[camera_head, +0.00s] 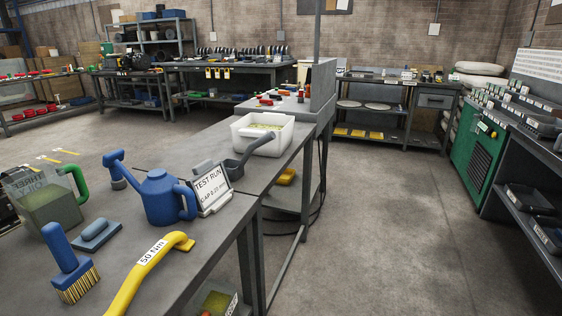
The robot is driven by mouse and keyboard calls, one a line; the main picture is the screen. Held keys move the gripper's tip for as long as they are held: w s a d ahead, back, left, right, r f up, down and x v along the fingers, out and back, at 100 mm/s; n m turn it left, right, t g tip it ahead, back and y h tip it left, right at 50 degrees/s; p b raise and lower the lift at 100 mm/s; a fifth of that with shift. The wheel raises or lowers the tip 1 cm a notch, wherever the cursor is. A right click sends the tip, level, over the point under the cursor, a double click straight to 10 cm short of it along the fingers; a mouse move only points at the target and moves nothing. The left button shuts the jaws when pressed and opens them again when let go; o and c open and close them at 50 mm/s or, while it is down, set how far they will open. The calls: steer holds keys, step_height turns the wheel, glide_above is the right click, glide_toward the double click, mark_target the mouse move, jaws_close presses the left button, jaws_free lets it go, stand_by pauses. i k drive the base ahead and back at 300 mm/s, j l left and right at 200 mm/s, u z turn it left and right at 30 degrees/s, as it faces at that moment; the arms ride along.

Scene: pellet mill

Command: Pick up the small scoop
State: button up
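A dark grey scoop (233,170) with a round bowl lies on the grey bench (213,241), beside the front of a white bin (285,143). Its handle slants up to the right, across the bin's front. The sign in front hides part of the bowl's surroundings. My gripper is not in view.
A "TEST RUN" sign (212,187) stands close before the scoop. A yellow "50 Nm" wrench (138,276), blue brush (67,262), blue-grey block (97,236) and clear jug (47,203) crowd the near bench. The floor (375,220) right of the bench is clear.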

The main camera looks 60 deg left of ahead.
mark_target(248, 154)
steer(key=u, duration=2.9)
steer(key=z, duration=3.45)
steer(key=u, duration=3.15)
